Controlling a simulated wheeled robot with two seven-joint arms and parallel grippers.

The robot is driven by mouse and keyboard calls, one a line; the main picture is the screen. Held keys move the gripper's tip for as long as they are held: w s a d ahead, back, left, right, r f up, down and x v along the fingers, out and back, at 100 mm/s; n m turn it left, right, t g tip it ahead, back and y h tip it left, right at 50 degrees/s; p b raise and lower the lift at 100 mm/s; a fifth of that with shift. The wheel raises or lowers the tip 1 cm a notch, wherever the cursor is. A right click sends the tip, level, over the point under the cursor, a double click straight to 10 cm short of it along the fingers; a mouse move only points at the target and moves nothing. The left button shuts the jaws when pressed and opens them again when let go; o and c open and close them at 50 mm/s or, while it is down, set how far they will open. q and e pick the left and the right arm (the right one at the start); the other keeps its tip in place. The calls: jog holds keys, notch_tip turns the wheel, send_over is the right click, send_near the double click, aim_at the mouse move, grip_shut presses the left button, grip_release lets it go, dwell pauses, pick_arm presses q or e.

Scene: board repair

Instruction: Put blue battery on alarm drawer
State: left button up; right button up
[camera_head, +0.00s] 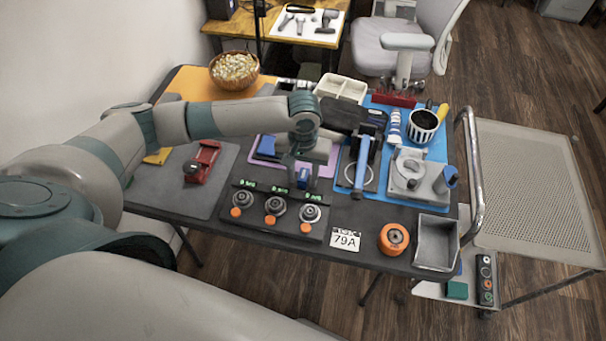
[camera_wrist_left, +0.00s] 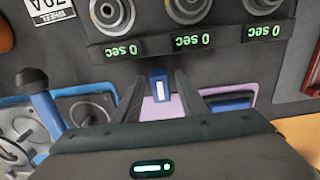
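My left gripper (camera_head: 300,172) reaches down over the back edge of the black console. In the left wrist view, its fingers (camera_wrist_left: 160,82) stand on either side of a small blue battery (camera_wrist_left: 159,88) with a white stripe, seemingly gripping it. The battery also shows at the fingertips in the head view (camera_head: 302,179). The black console (camera_head: 250,203) has three round dials and green displays reading "0 sec" in the wrist view (camera_wrist_left: 185,41). I cannot tell for sure which part is the alarm drawer. My right gripper is not in view.
A pink mat (camera_head: 325,171) with another blue item (camera_head: 266,147) lies behind the console. A blue mat (camera_head: 437,150) with tools and a grey device (camera_head: 415,180) is to the right. An orange roll (camera_head: 393,238) and grey bin (camera_head: 437,242) stand at the front right.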

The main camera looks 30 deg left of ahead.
aim_at(303, 175)
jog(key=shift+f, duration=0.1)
pick_arm(q)
notch_tip(303, 175, up, 12)
jog(key=b, duration=0.1)
jog(key=shift+r, duration=0.15)
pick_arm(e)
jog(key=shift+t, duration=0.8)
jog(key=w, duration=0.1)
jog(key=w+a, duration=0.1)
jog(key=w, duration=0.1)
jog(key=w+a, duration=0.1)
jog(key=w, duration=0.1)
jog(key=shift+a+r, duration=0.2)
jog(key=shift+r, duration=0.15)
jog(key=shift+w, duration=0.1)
